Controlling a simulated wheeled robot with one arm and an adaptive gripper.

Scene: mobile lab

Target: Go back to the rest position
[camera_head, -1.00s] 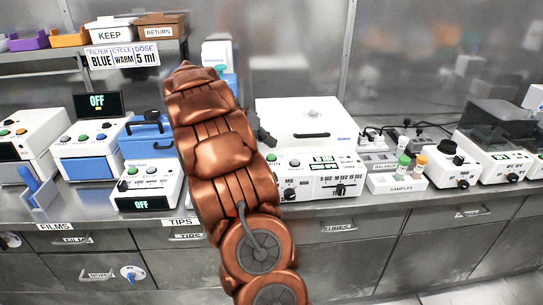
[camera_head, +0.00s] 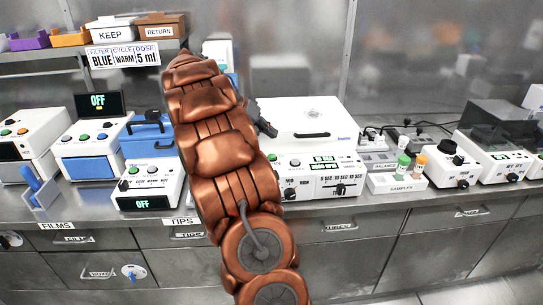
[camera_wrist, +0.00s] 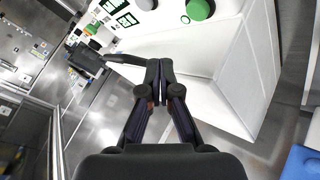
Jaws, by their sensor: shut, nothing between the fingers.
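My gripper (camera_wrist: 160,77) is shut and empty in the wrist view, its two dark fingertips together. In the head view part of my gripper (camera_head: 266,124) shows as a dark shape just right of my copper arm, in front of the white lidded machine (camera_head: 305,118). My arm hides the rest of it. In the wrist view a white instrument body with a green button (camera_wrist: 199,9) lies behind the fingertips. I cannot tell whether the fingers touch it.
The bench (camera_head: 405,208) carries several instruments, a blue box (camera_head: 148,140) and a white samples rack (camera_head: 397,184). A shelf at the upper left holds the KEEP bin (camera_head: 110,34) and RETURN bin (camera_head: 160,30). Open floor (camera_head: 440,298) shows at the lower right.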

